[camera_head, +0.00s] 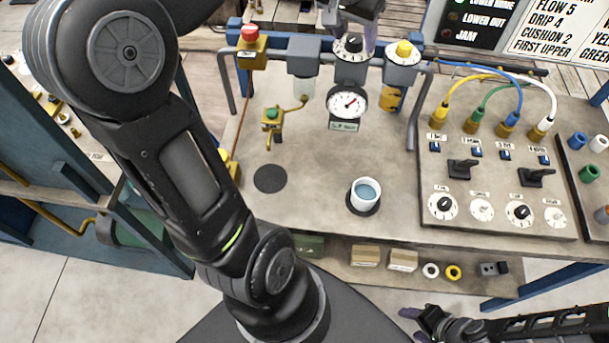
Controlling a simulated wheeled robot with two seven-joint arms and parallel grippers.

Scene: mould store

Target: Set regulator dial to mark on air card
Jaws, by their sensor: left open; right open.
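The regulator dial (354,44), a black knob on a white marked ring, sits on top of a grey regulator body (351,70) at the top middle. A round pressure gauge (347,103) with a red needle hangs below the regulator. My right gripper (421,318) is open and empty at the lower right, away from the bench.
A red-topped valve (250,38) and a yellow-knobbed unit (403,52) flank the regulator. A white cup (365,193) of bluish liquid stands on the bench. A control panel (497,190) with dials and coloured hoses is at right.

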